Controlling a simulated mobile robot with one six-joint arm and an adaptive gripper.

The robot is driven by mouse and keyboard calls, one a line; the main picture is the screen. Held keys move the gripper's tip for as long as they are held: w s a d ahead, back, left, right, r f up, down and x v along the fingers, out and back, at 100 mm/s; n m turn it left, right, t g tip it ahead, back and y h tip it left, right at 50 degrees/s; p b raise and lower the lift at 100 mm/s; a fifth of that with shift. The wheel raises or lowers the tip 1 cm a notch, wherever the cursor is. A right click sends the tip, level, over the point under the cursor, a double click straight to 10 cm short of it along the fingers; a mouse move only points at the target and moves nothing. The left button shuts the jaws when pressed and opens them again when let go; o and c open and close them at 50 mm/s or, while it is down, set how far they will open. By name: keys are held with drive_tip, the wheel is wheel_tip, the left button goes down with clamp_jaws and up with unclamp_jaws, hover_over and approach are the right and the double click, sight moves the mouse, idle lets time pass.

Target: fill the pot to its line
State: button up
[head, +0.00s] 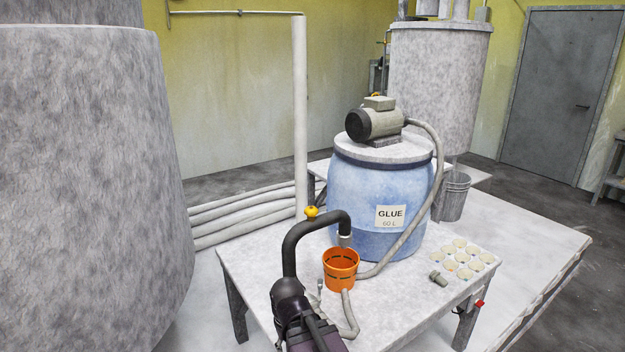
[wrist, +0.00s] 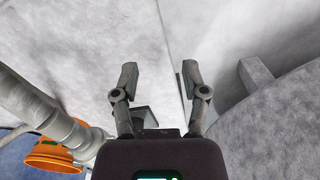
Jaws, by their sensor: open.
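The orange pot (head: 341,271) stands upright on the white table, in front of a blue glue barrel (head: 350,205). A dark dashed line runs round the pot. Its inside looks orange; no fill level or stream can be made out. In the wrist view the pot (wrist: 52,156) is at lower left, partly behind a grey pipe (wrist: 40,105). My gripper (wrist: 159,76) is open and empty, apart from the pot.
A motor (head: 375,123) sits on the barrel, with a grey hose (head: 437,165) running down to the table. A tray of pale cups (head: 464,257) and a small grey cylinder (head: 438,278) lie right of the pot. A red switch (head: 479,303) is on the table's edge. A large vat (head: 80,180) stands left.

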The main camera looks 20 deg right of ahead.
drive_tip(key=o, duration=0.4)
drive_tip(key=shift+a+r, duration=0.1)
drive_tip(key=shift+c, duration=0.2)
drive_tip(key=w+r+m+p, duration=0.1)
drive_tip(key=w+r+p, duration=0.1)
drive_tip(key=r+p, duration=1.3)
drive_tip(key=w+r+p, duration=0.3)
drive_tip(key=r+p, duration=1.3)
drive_tip(key=w+d+r+m+p, duration=0.1)
drive_tip(key=w+d+m, duration=0.3)
drive_tip(key=w, duration=0.1)
drive_tip(key=w+d+r+m+p, duration=0.1)
drive_tip(key=w+d+m, duration=0.4)
drive_tip(key=w, duration=0.1)
drive_tip(key=w+d+r+m+p, duration=0.1)
drive_tip(key=w+d+m, duration=0.3)
drive_tip(key=w+d, duration=0.1)
drive_tip(key=shift+w+m, duration=0.4)
drive_tip(key=shift+w, duration=0.2)
drive_tip(key=shift+w+d+r+m, duration=0.1)
drive_tip(key=shift+w+d+m, duration=0.2)
drive_tip(key=shift+d+m, duration=0.25)
